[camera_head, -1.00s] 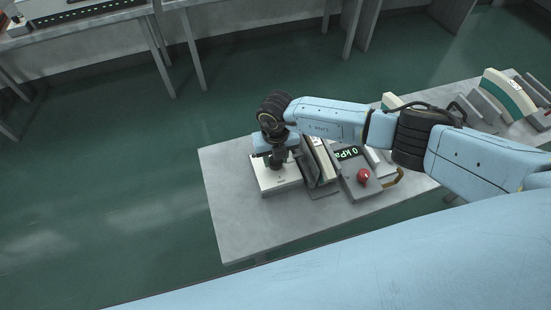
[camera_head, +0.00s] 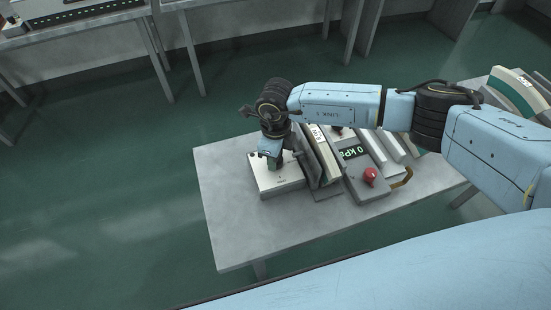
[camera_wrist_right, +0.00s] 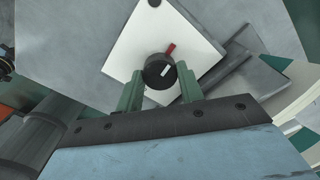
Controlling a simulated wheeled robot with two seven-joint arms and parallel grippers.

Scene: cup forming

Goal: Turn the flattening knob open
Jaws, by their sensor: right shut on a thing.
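The flattening knob (camera_wrist_right: 157,74) is a round dark knob with a white line on its face, on the white top of a box (camera_wrist_right: 127,48). A short red mark (camera_wrist_right: 170,49) shows at its upper right edge in the wrist view. My right gripper (camera_wrist_right: 160,79) has its two green fingers on either side of the knob, shut on it. In the head view the right gripper (camera_head: 274,161) comes down onto the white box (camera_head: 286,184) near the table's left end, and hides the knob. My left gripper is not in view.
Right of the box stand slanted panels (camera_head: 322,160), then a grey unit with a "0 kPa" display (camera_head: 352,152) and a red button (camera_head: 370,175). The grey table (camera_head: 228,215) is bare at its left and front. My right arm passes above the devices.

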